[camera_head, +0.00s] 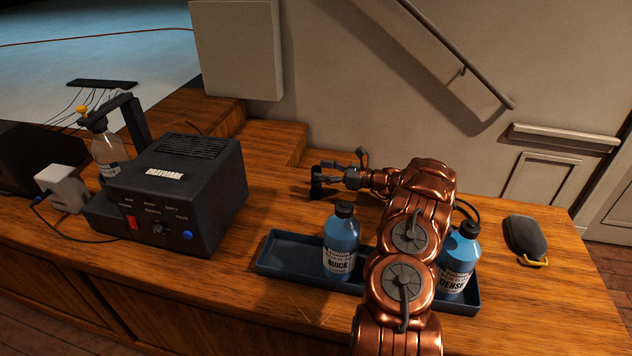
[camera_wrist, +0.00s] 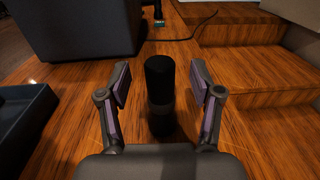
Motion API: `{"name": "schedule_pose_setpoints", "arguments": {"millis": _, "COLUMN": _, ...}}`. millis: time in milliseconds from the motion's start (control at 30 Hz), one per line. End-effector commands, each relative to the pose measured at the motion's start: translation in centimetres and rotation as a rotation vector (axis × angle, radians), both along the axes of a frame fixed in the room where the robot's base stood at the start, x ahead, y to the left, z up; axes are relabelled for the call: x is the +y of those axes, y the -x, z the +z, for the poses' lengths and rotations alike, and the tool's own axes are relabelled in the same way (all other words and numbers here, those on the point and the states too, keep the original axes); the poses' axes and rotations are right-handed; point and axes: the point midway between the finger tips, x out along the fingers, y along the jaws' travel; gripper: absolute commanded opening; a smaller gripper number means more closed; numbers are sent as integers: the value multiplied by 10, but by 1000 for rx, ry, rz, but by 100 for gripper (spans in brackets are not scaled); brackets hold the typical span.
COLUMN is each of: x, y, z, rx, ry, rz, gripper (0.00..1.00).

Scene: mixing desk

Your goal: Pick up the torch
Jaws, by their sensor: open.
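The torch appears to be the small black cylinder (camera_head: 316,183), standing upright on the wooden desk left of my gripper in the head view. In the wrist view the black cylinder (camera_wrist: 160,92) shows centred between the two fingers. My gripper (camera_head: 338,167) is open, its fingers pointing left toward the cylinder. In the wrist view my gripper (camera_wrist: 159,80) has one finger on each side of it, with a visible gap on both sides. I cannot tell how far the cylinder reaches in between the fingers.
A blue tray (camera_head: 285,262) holds blue bottles labelled QUICK (camera_head: 341,245) and DENSE (camera_head: 459,262), the latter partly behind my arm. A black control box (camera_head: 185,190) stands left. A dark rounded object with a yellow loop (camera_head: 525,237) lies right. Wooden steps (camera_wrist: 255,70) rise beyond.

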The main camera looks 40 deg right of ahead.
Motion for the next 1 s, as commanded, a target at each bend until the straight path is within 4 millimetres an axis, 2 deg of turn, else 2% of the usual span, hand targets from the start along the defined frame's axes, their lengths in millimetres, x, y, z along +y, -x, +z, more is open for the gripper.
{"name": "schedule_pose_setpoints", "arguments": {"millis": 200, "x": 15, "y": -18, "z": 2, "rx": -1, "ry": -1, "rz": 2, "gripper": 65}}
{"name": "schedule_pose_setpoints", "arguments": {"millis": 500, "x": 17, "y": -20, "z": 0, "rx": -1, "ry": -1, "rz": 0, "gripper": 64}}
{"name": "schedule_pose_setpoints", "arguments": {"millis": 1000, "x": 17, "y": -20, "z": 0, "rx": -1, "ry": -1, "rz": 1, "gripper": 12}}
